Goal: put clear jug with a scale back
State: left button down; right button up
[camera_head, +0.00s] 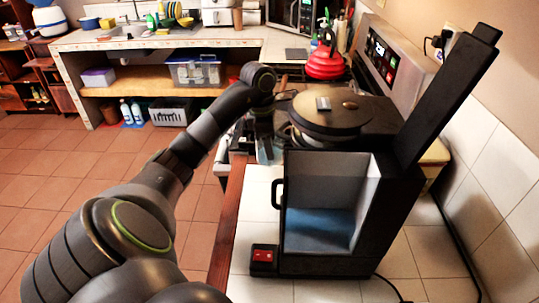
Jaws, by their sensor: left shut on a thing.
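My left arm reaches in from the lower left, and its gripper (264,150) points down beside the stove, left of the round lidded pan. The gripper is shut on a small, pale, see-through thing (268,153), which looks like part of the clear jug. The arm and gripper hide most of it, and I cannot make out a scale on it. My right gripper is not in view.
A black appliance (365,215) with an open front and blue floor stands on the white-tiled counter (262,210). A lidded pan (330,110) and red kettle (325,62) are behind. Tiled floor lies left.

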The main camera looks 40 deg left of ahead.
pick_arm(q)
jog(key=shift+f, duration=0.45)
jog(key=shift+f+b, duration=0.3)
jog(key=shift+b, duration=0.25)
notch_tip(320, 180, down, 2)
jog(key=shift+s+f+b, duration=0.1)
jog(key=shift+b, duration=0.4)
jog(key=shift+f, duration=0.3)
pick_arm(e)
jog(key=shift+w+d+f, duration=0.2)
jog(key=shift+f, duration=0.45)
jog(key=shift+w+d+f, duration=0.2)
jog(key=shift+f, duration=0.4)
pick_arm(q)
jog(key=shift+f, duration=0.1)
jog(key=c, duration=0.7)
grip_release()
jog(key=shift+c, duration=0.2)
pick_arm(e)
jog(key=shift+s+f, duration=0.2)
